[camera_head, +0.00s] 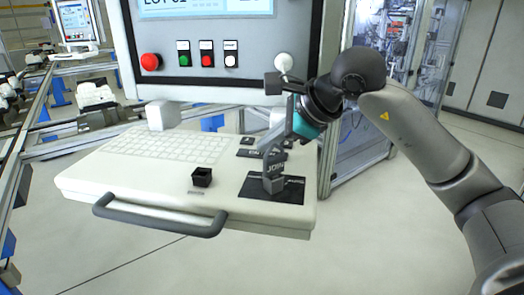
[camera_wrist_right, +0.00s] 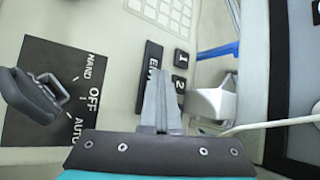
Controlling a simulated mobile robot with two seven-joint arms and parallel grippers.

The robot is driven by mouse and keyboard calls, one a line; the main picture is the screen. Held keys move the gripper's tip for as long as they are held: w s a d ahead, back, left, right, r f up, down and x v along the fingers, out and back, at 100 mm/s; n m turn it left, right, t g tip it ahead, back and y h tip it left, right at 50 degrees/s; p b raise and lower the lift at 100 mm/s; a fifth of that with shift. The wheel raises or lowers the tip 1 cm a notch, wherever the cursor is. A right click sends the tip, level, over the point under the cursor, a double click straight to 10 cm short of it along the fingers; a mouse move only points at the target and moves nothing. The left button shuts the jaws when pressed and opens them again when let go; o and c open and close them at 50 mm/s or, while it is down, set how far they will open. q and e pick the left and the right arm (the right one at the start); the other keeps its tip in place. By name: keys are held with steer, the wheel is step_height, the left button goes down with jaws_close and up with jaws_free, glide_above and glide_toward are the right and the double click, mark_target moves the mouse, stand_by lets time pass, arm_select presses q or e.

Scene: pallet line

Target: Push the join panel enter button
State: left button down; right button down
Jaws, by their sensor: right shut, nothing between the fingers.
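The join panel is a white sloping console (camera_head: 130,178) with a keyboard. Its black enter button (camera_head: 250,154) lies right of the keyboard, partly behind my right gripper (camera_head: 264,146). In the right wrist view, the enter button (camera_wrist_right: 150,72) shows the letters "EN"; the rest is hidden by the shut right gripper (camera_wrist_right: 160,80). The fingers are over the button; I cannot tell whether they touch it. The grey lever marked JOIN (camera_head: 274,176) stands in front, on a black HAND/OFF/AUTO plate (camera_wrist_right: 40,112). My left gripper is out of view.
Keys 1 (camera_wrist_right: 181,57) and 2 (camera_wrist_right: 180,86) sit close to the enter button. A small black open box (camera_head: 202,178) and a front handle bar (camera_head: 150,220) are on the console. Behind stands an upright panel with a red button (camera_head: 151,62).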

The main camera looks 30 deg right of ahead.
steer(key=shift+r+p, duration=0.45)
steer(key=shift+r, duration=0.3)
steer(key=shift+r+p, duration=2.1)
steer(key=shift+r, duration=0.4)
